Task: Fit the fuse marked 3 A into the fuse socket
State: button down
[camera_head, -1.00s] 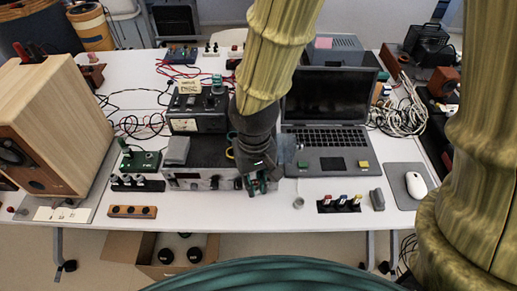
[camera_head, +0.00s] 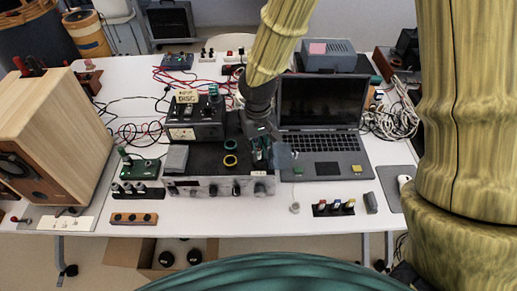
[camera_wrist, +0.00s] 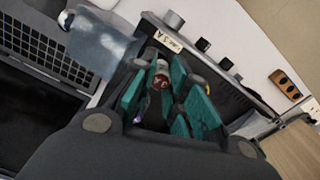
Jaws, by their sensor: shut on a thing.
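My gripper (camera_head: 262,157) is over the right end of a black-topped device (camera_head: 205,187) with a knobbed metal front. In the wrist view its teal fingers (camera_wrist: 163,85) are shut on a small brown-red piece with a pale end (camera_wrist: 158,80). I cannot read a marking on this piece. A pale label that seems to read 3 A (camera_wrist: 168,41) is on the device beyond the fingers; it also shows at the front right in the head view (camera_head: 259,195). I cannot make out the socket opening. A black rack (camera_head: 333,212) holds small pieces with coloured tops.
A laptop (camera_head: 322,141) stands close to the right of my gripper. A grey block (camera_head: 370,203) and a small round piece (camera_head: 294,207) lie near the front edge. A wooden speaker (camera_head: 75,120) fills the left. Cables lie behind.

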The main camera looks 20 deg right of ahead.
jog(key=shift+w+d, duration=0.15)
jog(key=shift+w, duration=0.25)
jog(key=shift+w+d+f, duration=0.1)
jog(key=shift+w+f, duration=0.05)
jog(key=shift+w, duration=0.05)
jog(key=shift+f+p, duration=0.7)
jog(key=shift+f, duration=0.95)
jog(key=shift+f, duration=0.4)
jog(key=c, duration=1.7)
grip_release()
jog(key=shift+r, duration=0.15)
notch_tip(320, 180, up, 13)
jog(key=b, duration=0.1)
jog(key=shift+f+b, duration=0.2)
jog(key=shift+b, duration=0.15)
